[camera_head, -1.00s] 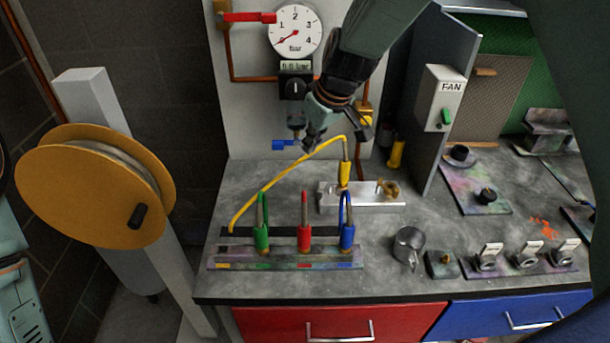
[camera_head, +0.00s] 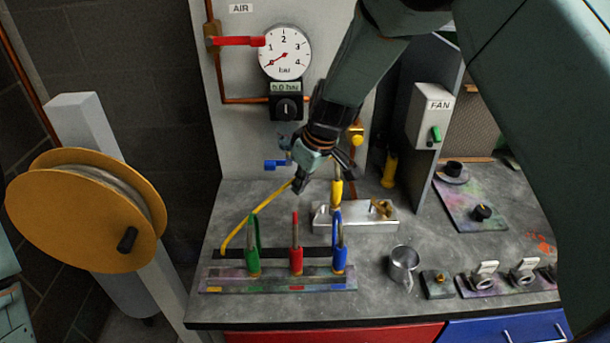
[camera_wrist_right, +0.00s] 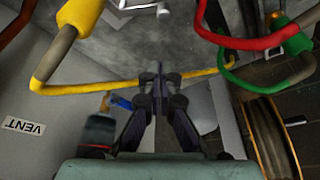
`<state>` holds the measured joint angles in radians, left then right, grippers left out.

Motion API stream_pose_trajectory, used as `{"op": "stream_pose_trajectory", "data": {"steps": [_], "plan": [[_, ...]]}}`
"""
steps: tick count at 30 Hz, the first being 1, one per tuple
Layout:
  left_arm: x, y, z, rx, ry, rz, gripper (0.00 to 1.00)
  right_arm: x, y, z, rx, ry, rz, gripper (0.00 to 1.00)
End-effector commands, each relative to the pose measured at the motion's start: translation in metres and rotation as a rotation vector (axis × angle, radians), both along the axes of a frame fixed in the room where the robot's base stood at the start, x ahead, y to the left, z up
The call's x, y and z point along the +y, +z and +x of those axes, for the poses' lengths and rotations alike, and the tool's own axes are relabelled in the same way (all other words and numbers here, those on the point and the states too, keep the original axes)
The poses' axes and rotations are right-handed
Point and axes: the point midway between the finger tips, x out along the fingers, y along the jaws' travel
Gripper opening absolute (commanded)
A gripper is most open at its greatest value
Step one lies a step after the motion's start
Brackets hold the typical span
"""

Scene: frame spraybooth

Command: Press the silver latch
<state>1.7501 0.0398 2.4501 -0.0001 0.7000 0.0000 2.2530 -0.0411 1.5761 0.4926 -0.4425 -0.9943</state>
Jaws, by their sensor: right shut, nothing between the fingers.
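My right gripper (camera_head: 300,182) is shut and empty, pointing down in front of the wall panel. In the right wrist view its fingertips (camera_wrist_right: 158,72) are together near the thin yellow hose (camera_wrist_right: 120,87); I cannot tell whether they touch it. A silver metal block (camera_head: 352,217) stands on the bench below and to the right of the gripper, with the yellow hose's coupling (camera_head: 337,192) upright at it and a brass fitting (camera_head: 381,208) on its right. I cannot make out a silver latch for certain. My left gripper is not in view.
A blue lever (camera_head: 277,164) is close left of the gripper, below the pressure gauge (camera_head: 285,52). Green (camera_head: 252,260), red (camera_head: 296,260) and blue (camera_head: 339,257) couplings stand in a front rack. A metal mug (camera_head: 403,267) is at right. An orange reel (camera_head: 75,215) stands left.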

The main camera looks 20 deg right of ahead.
Motion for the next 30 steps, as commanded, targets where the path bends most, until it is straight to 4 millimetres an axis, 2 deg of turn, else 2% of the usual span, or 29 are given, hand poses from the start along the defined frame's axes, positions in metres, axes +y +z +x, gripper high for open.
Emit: {"op": "stream_pose_trajectory", "data": {"steps": [3,9,19,30], "plan": [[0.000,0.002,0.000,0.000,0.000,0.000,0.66,0.004,-0.021,0.007,0.000,0.002,-0.001,0.00],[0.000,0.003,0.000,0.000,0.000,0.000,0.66,0.010,-0.049,0.014,0.001,0.001,-0.001,0.00],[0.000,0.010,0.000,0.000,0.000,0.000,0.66,-0.010,-0.044,-0.014,-0.001,-0.001,0.000,0.00],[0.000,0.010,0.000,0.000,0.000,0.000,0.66,-0.014,-0.044,-0.019,-0.002,0.001,0.000,0.00]]}}
